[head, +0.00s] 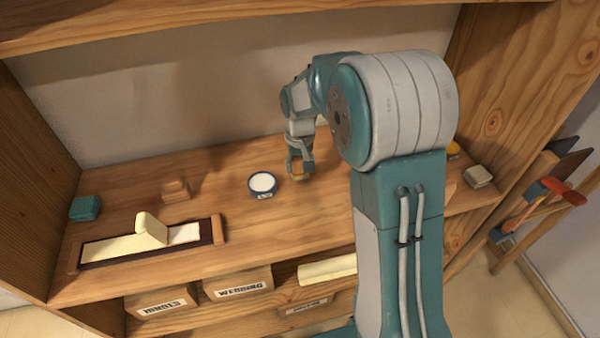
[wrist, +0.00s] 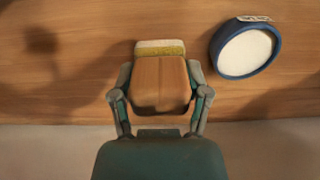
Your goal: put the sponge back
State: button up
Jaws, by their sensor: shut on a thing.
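My gripper (head: 300,164) is low over the wooden shelf, just right of a round blue-rimmed tin with a white top (head: 263,184). It is shut on a small block (wrist: 160,48) with a brown face and yellow and white layers at its far edge, which looks like the sponge. In the wrist view the two fingers of my gripper (wrist: 160,78) press on the block's sides. The tin (wrist: 245,50) shows at the upper right there, apart from the block. I cannot tell whether the block touches the shelf.
Left on the shelf (head: 235,225) are a teal block (head: 85,207), a tan block (head: 175,190) and a dark-based tray (head: 219,230) with cream pieces. A pale block (head: 478,176) lies at the right end. Labelled boxes (head: 238,284) sit below. Shelf around the tin is clear.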

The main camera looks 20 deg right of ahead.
aim_at(300, 174)
jog(key=shift+w+f, duration=0.15)
jog(key=shift+f, duration=1.6)
jog(key=shift+f, duration=0.1)
jog(key=o, duration=1.1)
